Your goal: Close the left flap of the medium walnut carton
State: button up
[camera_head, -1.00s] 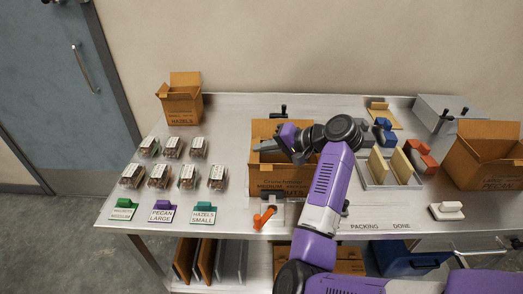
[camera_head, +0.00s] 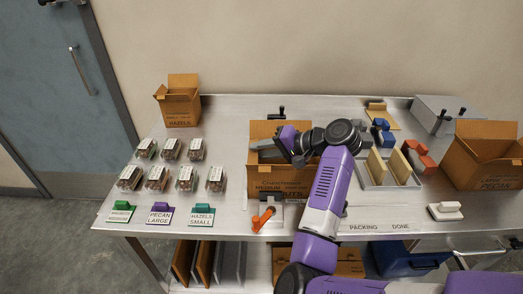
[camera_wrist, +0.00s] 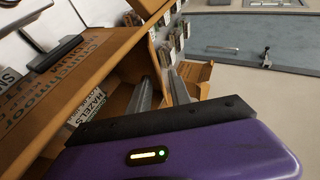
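The medium walnut carton (camera_head: 284,184) stands open in the middle of the table, its rear flap (camera_head: 262,129) raised. My gripper (camera_head: 262,148) is at the carton's left part, with its grey fingers pointing left at about rim height. In the wrist view, my gripper's two fingers (camera_wrist: 160,88) are apart with nothing clearly between them. A brown cardboard panel (camera_wrist: 110,55) of the carton lies close beside the nearer finger. Whether a finger touches it I cannot tell. The left flap is mostly hidden by my gripper in the head view, and its angle is unclear.
Several clear clamshell trays (camera_head: 156,178) stand left of the carton. A hazels carton (camera_head: 178,104) is at the back left and a pecan carton (camera_head: 486,158) at the right. An orange-handled tool (camera_head: 263,217) lies in front. A divider rack (camera_head: 386,173) stands close on the right.

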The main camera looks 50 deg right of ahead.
jog(key=shift+s, duration=0.1)
jog(key=v, duration=0.7)
jog(key=shift+s+r, duration=0.2)
jog(key=shift+r, duration=0.05)
jog(key=shift+d, duration=0.15)
